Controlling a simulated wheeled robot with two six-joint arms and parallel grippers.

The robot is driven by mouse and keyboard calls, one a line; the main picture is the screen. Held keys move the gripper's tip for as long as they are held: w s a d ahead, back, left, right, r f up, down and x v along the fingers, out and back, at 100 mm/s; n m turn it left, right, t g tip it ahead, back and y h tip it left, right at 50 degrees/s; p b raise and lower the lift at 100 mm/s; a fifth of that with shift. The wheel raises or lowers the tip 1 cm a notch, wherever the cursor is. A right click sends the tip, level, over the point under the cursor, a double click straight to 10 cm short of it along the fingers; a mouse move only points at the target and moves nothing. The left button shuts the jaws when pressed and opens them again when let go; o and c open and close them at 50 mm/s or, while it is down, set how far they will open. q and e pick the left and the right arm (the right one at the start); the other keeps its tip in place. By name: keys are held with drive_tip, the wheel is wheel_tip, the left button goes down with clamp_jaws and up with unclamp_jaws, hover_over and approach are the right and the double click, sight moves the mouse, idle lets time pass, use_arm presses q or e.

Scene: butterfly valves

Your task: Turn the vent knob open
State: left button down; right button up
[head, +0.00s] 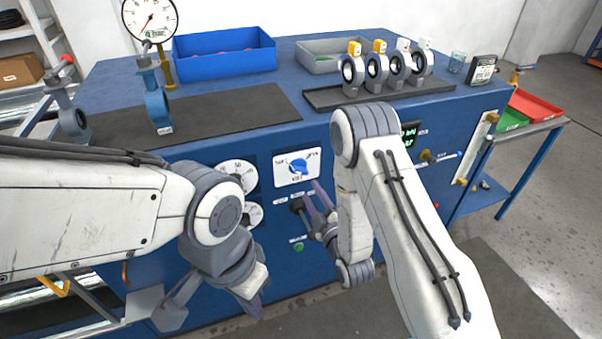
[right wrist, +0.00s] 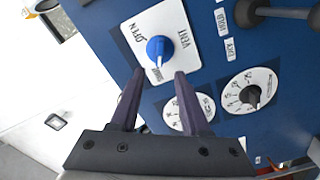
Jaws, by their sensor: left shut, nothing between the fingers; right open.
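The blue vent knob (head: 298,166) sits on a white label plate (head: 284,179) on the front of the blue bench. In the right wrist view the knob (right wrist: 157,47) shows a white pointer line towards the label that seems to read SHUT; OPEN and VENT are on other sides. My right gripper (head: 311,190) is open, just in front of the panel below the knob. In the right wrist view its fingertips (right wrist: 159,74) stand apart, with the knob beyond the gap between them and nothing held. My left gripper (head: 252,303) is shut and empty, low at the left.
Dark handles and a green button (head: 299,246) lie below. Butterfly valves (head: 377,69) stand on a black tray atop the bench, beside a blue bin (head: 224,58).

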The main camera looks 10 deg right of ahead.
sight(300, 173)
drive_tip(key=p+x, duration=0.2)
drive_tip(key=x, duration=0.5)
drive_tip(key=shift+w+a+r, duration=0.1)
drive_tip(key=shift+w, duration=0.05)
drive_tip(key=shift+w+a, duration=0.15)
drive_tip(key=shift+w, duration=0.5)
clamp_jaws()
